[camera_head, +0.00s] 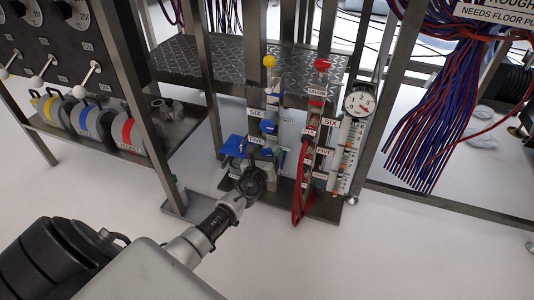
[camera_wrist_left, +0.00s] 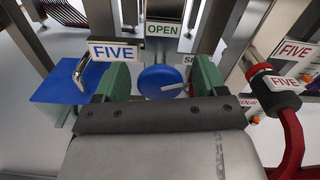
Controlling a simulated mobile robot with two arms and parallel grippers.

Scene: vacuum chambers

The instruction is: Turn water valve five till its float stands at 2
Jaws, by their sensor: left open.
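My left gripper (camera_head: 256,172) reaches in from the lower left to the valve panel. In the left wrist view its two green fingers (camera_wrist_left: 162,84) are open, one on each side of a round blue knob (camera_wrist_left: 160,78). I cannot tell whether they touch it. A blue-lettered FIVE label (camera_wrist_left: 114,52) is just up and left of the knob; a FIVE label (camera_head: 257,141) also shows above the gripper in the head view. A scale with orange marks (camera_head: 346,155) stands to the right; its float reading is too small to read. My right gripper is out of view.
Red hoses (camera_head: 301,190) hang right of the gripper, with red-lettered labels. A blue block (camera_wrist_left: 62,92) with a metal handle (camera_wrist_left: 92,58) sits left of the fingers. A round dial (camera_head: 359,101) and metal posts stand close by. Open floor lies in front.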

